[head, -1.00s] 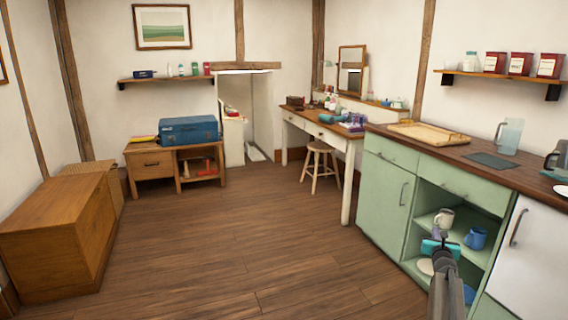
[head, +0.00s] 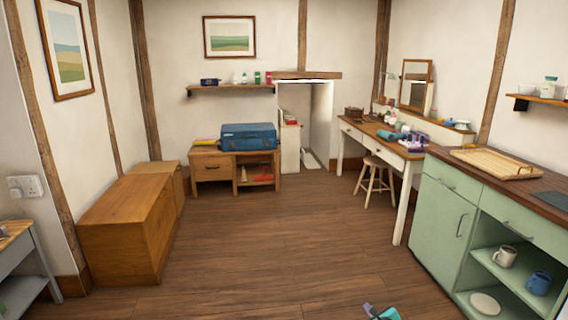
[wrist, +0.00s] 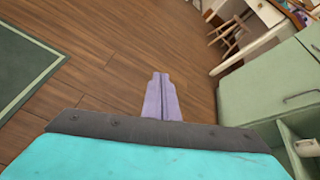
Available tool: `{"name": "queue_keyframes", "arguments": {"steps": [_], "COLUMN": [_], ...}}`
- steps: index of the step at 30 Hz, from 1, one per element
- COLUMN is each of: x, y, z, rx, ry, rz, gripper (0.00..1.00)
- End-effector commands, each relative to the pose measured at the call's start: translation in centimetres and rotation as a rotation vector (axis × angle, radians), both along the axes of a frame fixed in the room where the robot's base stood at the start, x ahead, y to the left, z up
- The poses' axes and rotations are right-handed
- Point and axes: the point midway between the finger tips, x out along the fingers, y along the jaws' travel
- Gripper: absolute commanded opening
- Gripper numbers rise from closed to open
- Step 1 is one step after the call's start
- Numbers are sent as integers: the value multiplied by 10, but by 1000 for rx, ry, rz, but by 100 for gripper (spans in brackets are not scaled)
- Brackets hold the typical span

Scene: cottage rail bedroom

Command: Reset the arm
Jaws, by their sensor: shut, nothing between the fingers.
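My gripper (wrist: 160,76) shows in the wrist view as two pale purple fingers pressed together, with nothing between them. They point out over the wooden floor, left of the green cabinet. In the head view only a small part of my gripper (head: 369,309) shows at the bottom edge, over bare floor. The rest of my arm is out of that view.
The green cabinet (head: 436,213) stands at the right, with mugs in its open shelves. A stool (head: 374,182) and dressing table (head: 407,149) stand beyond it. Wooden chests (head: 118,235) line the left. The middle floor is clear. A green-grey mat (wrist: 25,70) shows in the wrist view.

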Motion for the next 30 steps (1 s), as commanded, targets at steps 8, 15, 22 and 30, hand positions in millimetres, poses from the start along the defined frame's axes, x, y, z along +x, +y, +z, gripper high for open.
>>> {"name": "queue_keyframes", "arguments": {"steps": [8,15,22,30], "x": [-69,-152,-252,-375], "y": [119,199,248,258], "z": [-37,-70,-97,-116], "rx": [-193,-368,-539,-717], "ry": [121,214,297,383], "rz": [357,710,1090,1565], "gripper": [0,0,0,0]}}
